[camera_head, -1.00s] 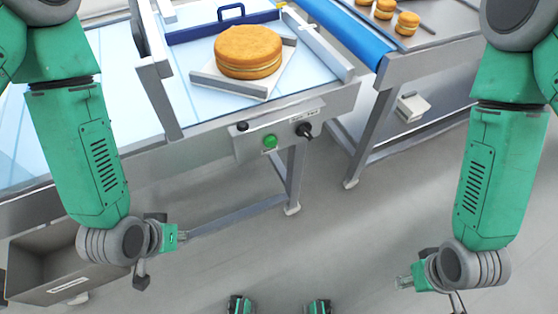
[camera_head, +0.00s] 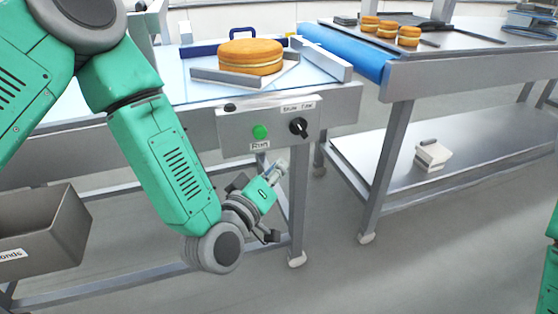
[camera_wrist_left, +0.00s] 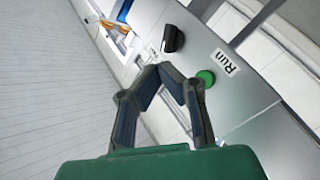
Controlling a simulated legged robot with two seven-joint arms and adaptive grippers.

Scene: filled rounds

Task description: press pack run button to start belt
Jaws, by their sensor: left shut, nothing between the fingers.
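The green run button (camera_head: 260,132) is on a grey control box (camera_head: 235,138) on the front of the belt frame, above a label reading "Run". A black knob (camera_head: 298,127) sits to its right. My left gripper (camera_head: 279,170) is below the button, apart from it, pointing up and to the right. In the left wrist view the shut fingers (camera_wrist_left: 165,72) are empty, with the green button (camera_wrist_left: 206,78) just beyond and right of them and the black knob (camera_wrist_left: 172,39) further up. My right gripper is out of view.
A filled round cake (camera_head: 250,57) rests between metal guides on the belt. A second table with a blue roller (camera_head: 345,50) and small cakes (camera_head: 408,36) stands to the right. A grey bin (camera_head: 45,230) is at lower left. Floor in front is clear.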

